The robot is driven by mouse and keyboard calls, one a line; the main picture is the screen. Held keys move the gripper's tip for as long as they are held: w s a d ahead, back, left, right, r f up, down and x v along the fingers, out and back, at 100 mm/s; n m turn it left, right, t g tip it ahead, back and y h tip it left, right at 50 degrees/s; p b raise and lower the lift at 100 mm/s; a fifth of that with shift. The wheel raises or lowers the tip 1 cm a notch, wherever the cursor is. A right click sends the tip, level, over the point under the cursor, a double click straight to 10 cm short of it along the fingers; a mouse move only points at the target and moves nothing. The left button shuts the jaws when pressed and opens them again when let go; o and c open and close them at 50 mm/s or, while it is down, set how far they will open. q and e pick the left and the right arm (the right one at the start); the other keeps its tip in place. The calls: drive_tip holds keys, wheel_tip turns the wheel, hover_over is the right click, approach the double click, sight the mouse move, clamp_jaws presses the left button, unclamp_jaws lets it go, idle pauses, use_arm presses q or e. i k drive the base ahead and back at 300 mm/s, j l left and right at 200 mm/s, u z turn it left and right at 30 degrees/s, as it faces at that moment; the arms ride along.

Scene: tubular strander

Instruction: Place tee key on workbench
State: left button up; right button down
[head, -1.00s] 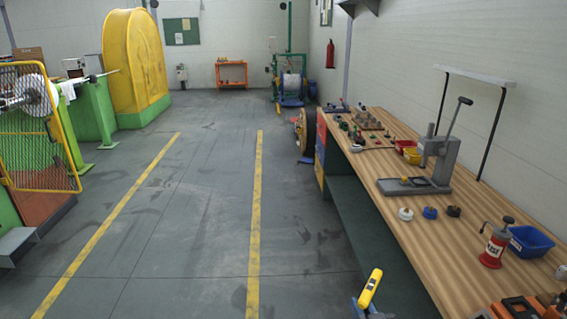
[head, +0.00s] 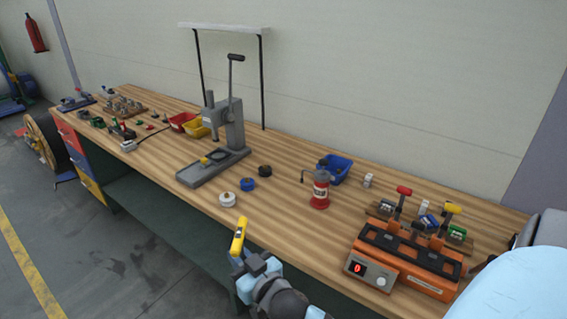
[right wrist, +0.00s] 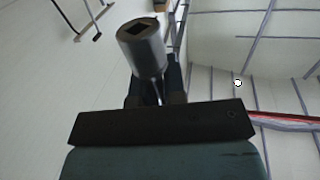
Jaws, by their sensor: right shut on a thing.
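The tee key (head: 239,236) shows as a yellow handle held up in my right gripper (head: 240,260). In the right wrist view the tee key (right wrist: 142,42) shows a grey metal socket end with a square hole, between the fingers of my right gripper (right wrist: 157,98). The gripper is shut on it. In the head view the key and gripper appear at the front edge of the wooden workbench (head: 295,225); the height above the top cannot be told. My left gripper is not in view.
A lever press (head: 230,125), several small round parts, a red pump can (head: 320,190) and a blue bin (head: 336,168) stand on the bench. An orange device (head: 410,262) is at the right.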

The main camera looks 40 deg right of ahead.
sight(260, 232)
drive_tip(key=i+j+z, duration=0.9)
drive_tip(key=i+j, duration=0.1)
drive_tip(key=j, duration=0.1)
